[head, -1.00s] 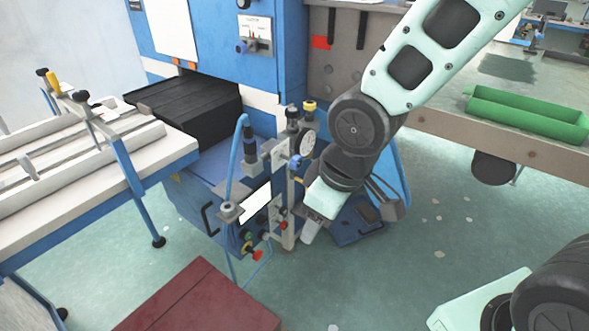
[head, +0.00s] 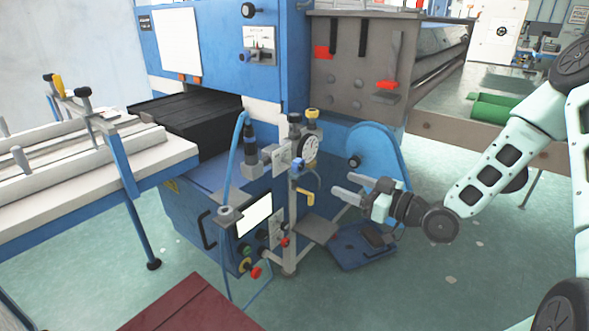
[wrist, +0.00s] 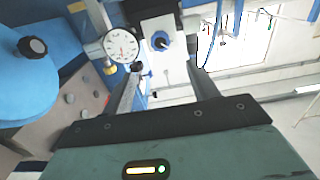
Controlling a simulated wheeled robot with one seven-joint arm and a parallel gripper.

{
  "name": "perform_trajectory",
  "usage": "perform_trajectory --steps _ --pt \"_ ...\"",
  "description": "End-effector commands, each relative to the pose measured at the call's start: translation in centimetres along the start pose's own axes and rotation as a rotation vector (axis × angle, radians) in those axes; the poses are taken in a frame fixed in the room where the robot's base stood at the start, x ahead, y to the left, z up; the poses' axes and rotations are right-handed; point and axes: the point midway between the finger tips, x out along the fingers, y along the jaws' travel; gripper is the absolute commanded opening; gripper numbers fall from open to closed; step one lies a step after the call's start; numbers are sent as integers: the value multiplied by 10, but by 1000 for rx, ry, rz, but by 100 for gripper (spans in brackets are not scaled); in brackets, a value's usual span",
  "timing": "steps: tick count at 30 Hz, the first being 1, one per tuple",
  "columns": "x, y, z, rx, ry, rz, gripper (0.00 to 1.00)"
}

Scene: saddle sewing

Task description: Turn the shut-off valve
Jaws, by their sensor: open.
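A yellow bent lever (head: 305,193) sits on the grey upright post beside the blue machine; it looks like the valve handle, though its fitting is too small to make out. A round white dial gauge (head: 307,148) is above it, and also shows in the wrist view (wrist: 120,44). My gripper (head: 342,184) is open and empty, to the right of the lever and apart from it, its fingers pointing left towards the post. In the wrist view my gripper (wrist: 163,70) shows a gap between its fingers, with a blue knob (wrist: 160,41) beyond. I cannot make out the lever there.
A control box with a red knob (head: 255,272) stands left of the post. A blue foot pedal (head: 350,250) is on the floor below my gripper. A blue round guard (head: 377,150) is behind it. A dark red box (head: 195,308) is in front. Floor at right is clear.

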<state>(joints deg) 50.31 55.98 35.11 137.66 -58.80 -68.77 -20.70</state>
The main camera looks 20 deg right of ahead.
Motion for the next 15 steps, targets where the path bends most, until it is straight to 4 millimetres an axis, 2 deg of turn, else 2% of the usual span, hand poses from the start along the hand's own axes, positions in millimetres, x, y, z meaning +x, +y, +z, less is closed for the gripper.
perform_trajectory --steps 15 --pt "102 -2 0 -1 -2 -4 59"
